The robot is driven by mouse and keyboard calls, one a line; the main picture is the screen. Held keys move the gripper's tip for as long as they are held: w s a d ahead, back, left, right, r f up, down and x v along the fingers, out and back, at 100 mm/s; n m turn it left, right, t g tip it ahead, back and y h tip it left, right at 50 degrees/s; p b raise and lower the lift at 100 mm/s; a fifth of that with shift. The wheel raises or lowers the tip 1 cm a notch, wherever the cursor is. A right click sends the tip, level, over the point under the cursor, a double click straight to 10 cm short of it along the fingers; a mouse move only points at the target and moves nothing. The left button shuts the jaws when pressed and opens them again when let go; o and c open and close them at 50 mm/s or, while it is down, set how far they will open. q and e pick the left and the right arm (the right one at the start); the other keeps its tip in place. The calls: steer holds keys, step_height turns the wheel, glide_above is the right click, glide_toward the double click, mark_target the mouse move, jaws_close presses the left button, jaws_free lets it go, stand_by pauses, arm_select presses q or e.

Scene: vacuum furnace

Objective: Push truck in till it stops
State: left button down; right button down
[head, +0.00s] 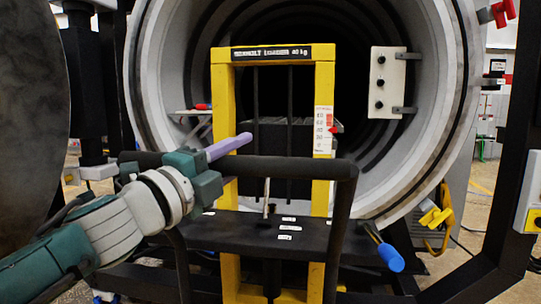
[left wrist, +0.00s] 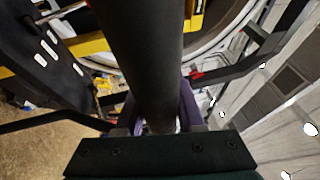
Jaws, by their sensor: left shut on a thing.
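The loading truck has a yellow upright frame (head: 221,100) with a black label across its top, a black deck (head: 330,232) with white tags, and a black bent push handle (head: 290,168). It stands in front of the round furnace mouth (head: 148,60). A dark block-like load (head: 270,135) shows behind the frame, within the opening. My left gripper (head: 232,163) has its purple fingers shut around the handle's top bar, left of centre. In the left wrist view the bar (left wrist: 158,60) runs between the fingers. The gap between truck and furnace is hidden. My right gripper is out of view.
A white panel with black knobs (head: 388,82) is fixed at the opening's right side. A blue-ended lever (head: 390,258) sticks out right of the deck. A dark round door (head: 30,110) stands at left, and a black post (head: 515,130) at right. Floor shows at right.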

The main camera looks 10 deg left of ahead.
arm_select(q)
steer(key=c, duration=0.5)
jaws_free()
steer(key=shift+w+f, duration=0.1)
steer(key=shift+f, duration=0.1)
steer(key=shift+s+a, duration=0.15)
steer(key=shift+s, duration=0.15)
steer(key=p+v, duration=0.1)
steer(key=v, duration=0.8)
steer(key=shift+s, duration=0.15)
steer(key=shift+a+p, duration=0.1)
steer(key=shift+p, duration=0.2)
